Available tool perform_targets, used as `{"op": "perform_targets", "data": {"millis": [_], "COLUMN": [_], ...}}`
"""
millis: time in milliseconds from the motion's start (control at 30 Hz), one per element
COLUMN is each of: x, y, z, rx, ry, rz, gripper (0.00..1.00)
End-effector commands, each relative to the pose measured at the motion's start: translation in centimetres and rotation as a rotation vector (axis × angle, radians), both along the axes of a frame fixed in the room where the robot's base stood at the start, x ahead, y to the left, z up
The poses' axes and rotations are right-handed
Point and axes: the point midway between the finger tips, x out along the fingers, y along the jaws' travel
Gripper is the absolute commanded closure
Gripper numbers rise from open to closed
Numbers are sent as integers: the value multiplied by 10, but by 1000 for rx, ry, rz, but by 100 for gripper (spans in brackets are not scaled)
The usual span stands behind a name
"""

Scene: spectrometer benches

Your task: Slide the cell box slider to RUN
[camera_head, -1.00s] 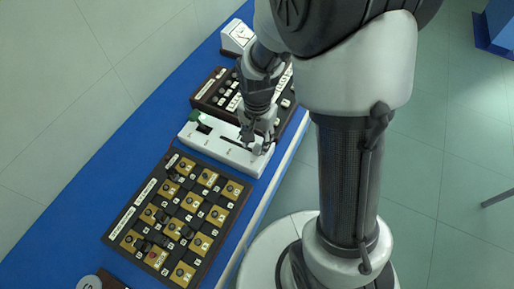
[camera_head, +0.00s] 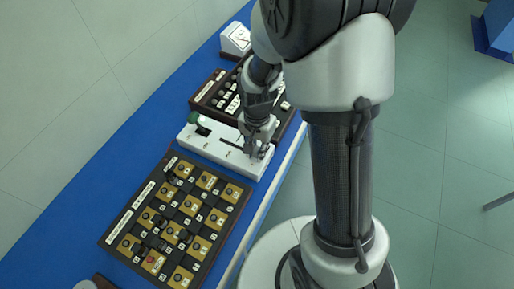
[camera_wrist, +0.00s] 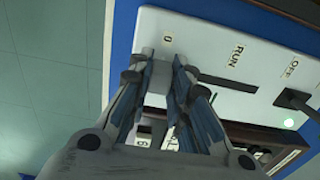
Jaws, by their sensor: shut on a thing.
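The cell box (camera_head: 188,137) is a white panel on the blue bench, and it also shows in the wrist view (camera_wrist: 205,25). Its labels read 0, RUN and OFF. A dark slot (camera_wrist: 228,83) runs below the RUN label. My gripper (camera_head: 257,147) is at the near right end of the box. In the wrist view my gripper (camera_wrist: 158,72) is shut on the pale slider knob (camera_wrist: 156,74), which shows between its fingertips. The knob stands near the 0 label, left of RUN. The fingers hide part of the knob and slot.
A board with brass squares (camera_head: 187,208) lies in front. Open floor (camera_head: 450,130) is at right.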

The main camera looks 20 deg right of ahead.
Motion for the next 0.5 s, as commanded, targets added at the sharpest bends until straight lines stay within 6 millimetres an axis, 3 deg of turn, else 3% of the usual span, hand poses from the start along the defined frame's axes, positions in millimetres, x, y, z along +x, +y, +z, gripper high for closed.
{"op": "perform_targets", "data": {"millis": [200, 500], "x": [0, 0], "y": [0, 0], "z": [0, 0], "rx": [0, 0], "ry": [0, 0], "rz": [0, 0], "gripper": [100, 100]}}
